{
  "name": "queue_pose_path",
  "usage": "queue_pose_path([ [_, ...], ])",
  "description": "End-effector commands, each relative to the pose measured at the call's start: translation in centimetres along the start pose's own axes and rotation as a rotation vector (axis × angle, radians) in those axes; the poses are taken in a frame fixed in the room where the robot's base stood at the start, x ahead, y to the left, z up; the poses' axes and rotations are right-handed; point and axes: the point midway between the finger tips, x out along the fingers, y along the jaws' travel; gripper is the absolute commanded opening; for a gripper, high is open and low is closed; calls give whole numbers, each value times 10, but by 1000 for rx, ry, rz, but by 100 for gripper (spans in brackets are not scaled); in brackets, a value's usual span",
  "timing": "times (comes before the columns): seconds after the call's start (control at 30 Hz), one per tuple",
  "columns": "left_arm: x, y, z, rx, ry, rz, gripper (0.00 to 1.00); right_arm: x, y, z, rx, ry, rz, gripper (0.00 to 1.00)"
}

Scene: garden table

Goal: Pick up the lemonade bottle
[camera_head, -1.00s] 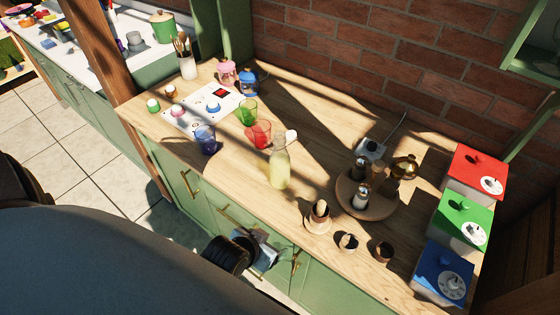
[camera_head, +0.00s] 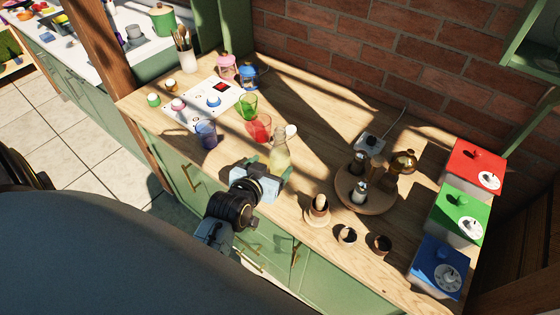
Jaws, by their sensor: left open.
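The lemonade bottle (camera_head: 280,157) is clear glass with pale yellow liquid and a white stopper. It stands upright on the wooden counter (camera_head: 325,120), just right of the red glass. My left gripper (camera_head: 263,166) is at the counter's front edge, just in front of the bottle and a little to its left. Its jaws are open and point toward the bottle, and its body hides the bottle's lower part. I cannot tell whether the bottle is between the fingers. My right gripper is not in view.
Red (camera_head: 259,128), green (camera_head: 247,106) and blue glasses (camera_head: 206,134) stand left of the bottle. A round wooden tray (camera_head: 366,199) with shakers is on the right, with an egg cup (camera_head: 318,209) nearer. Red, green and blue boxes (camera_head: 438,268) line the right end. The counter behind the bottle is clear.

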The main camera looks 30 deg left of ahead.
Motion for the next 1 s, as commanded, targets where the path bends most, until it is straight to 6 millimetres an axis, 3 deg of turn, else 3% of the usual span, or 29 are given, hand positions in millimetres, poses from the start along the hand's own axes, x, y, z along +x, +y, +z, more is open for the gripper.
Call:
queue_pose_path([
  [0.27,22,0,1,-1,-1,0,76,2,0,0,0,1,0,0],
  [0.6,65,3,6,-1,-1,0,76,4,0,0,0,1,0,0],
  [0.9,69,3,6,0,-1,0,76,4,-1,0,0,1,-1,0],
  [1.0,69,3,6,0,-2,0,64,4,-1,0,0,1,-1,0],
])
